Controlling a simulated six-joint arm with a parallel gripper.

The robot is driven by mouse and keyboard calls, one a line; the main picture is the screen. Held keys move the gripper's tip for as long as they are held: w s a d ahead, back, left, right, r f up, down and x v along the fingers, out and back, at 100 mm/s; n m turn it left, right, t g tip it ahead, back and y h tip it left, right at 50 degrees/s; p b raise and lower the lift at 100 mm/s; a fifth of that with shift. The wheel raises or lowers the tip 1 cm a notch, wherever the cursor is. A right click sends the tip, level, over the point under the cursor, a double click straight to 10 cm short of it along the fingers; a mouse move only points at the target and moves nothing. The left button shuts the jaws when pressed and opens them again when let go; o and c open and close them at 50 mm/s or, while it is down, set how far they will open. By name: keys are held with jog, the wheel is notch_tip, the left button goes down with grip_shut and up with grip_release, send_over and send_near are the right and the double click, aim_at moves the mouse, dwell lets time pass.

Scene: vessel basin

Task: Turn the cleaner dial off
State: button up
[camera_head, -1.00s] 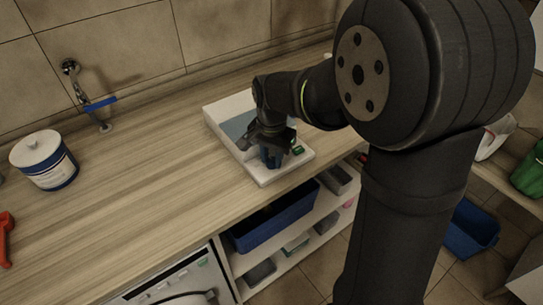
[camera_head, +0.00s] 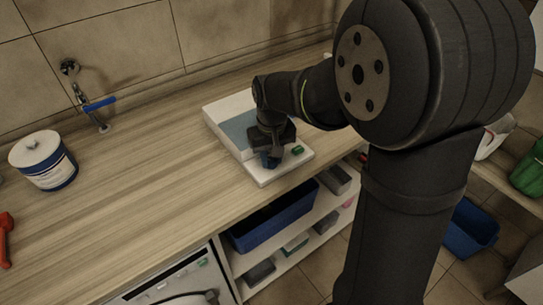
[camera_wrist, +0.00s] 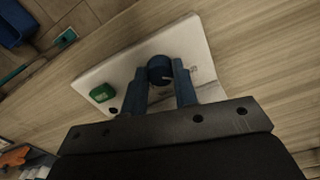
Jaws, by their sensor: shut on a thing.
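The cleaner (camera_head: 233,113) is a white box with a blue-grey panel on the wooden counter. Its dial (camera_wrist: 159,69) is a dark blue round knob with a pale pointer mark, on the white front part in the wrist view. A green button (camera_wrist: 102,92) sits beside it; it also shows in the head view (camera_head: 298,149). My gripper (camera_wrist: 161,76) points down at the dial with its two blue fingers shut on it, one on each side. In the head view my gripper (camera_head: 270,160) hides most of the dial.
A white and blue tub (camera_head: 44,162), a wall tap with a blue lever (camera_head: 99,104) and a red object (camera_head: 6,238) are to the left. Below the counter are shelves with a blue bin (camera_head: 275,215). The middle counter is clear.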

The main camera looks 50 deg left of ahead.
aim_at(272, 160)
jog(key=shift+n, duration=1)
jog(key=o, duration=1)
jog(key=shift+r, duration=0.1)
notch_tip(272, 160, up, 17)
jog(key=shift+r, duration=0.1)
